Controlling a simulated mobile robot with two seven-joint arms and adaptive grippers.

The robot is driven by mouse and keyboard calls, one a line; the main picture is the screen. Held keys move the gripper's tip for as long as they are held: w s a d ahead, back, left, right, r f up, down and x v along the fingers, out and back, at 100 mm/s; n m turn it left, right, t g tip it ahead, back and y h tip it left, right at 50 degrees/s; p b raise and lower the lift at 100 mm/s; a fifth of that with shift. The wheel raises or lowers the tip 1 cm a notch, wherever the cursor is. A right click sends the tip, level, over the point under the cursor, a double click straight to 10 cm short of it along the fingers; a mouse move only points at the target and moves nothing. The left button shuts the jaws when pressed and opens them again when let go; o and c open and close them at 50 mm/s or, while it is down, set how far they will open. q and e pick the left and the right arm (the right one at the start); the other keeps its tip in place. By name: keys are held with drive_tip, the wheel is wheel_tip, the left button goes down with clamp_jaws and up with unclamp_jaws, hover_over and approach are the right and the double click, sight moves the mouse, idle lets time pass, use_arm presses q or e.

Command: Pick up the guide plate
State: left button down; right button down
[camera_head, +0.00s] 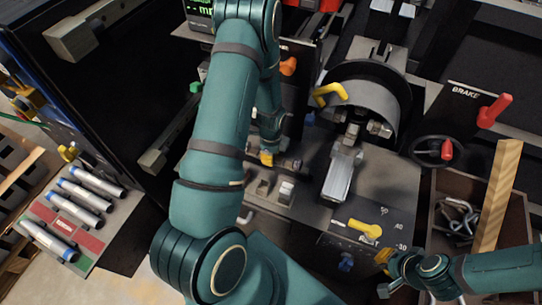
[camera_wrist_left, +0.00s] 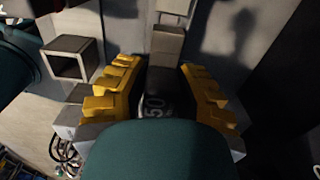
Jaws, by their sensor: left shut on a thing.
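I cannot tell for sure whether this piece is the guide plate. My green wrist hides its lower part. In the head view my left gripper (camera_head: 267,157) is low over the grey machine bed, mostly hidden behind its arm. My right gripper (camera_head: 384,272) is at the lower right, beside the open box, with its fingers apart and nothing seen between them.
A lathe-like machine with a round chuck housing (camera_head: 365,90) stands at the centre. A yellow lever (camera_head: 365,228) sits on a dial panel. A wooden bar (camera_head: 497,195) leans in an open box (camera_head: 435,215) at right. Several metal tubes (camera_head: 80,205) lie on a board at left.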

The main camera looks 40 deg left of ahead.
use_arm(q)
wheel_tip(320, 180, up, 10)
drive_tip(key=shift+r+p, duration=0.1)
drive_tip(key=shift+p, duration=0.65)
drive_tip(key=c, duration=1.7)
unclamp_jaws()
clamp_jaws()
drive_tip(key=shift+w+d, duration=0.1)
drive_tip(key=w+d+r+p, duration=0.4)
drive_tip(key=d+r, duration=0.3)
drive_tip(key=d, duration=0.3)
drive_tip(key=w+d+r+p, duration=0.4)
drive_tip(key=w+d+r, duration=0.2)
drive_tip(key=d, duration=0.4)
drive_tip(key=shift+w+d+r+p, duration=0.15)
drive_tip(key=shift+d+r+p, duration=0.2)
drive_tip(key=shift+r, duration=0.35)
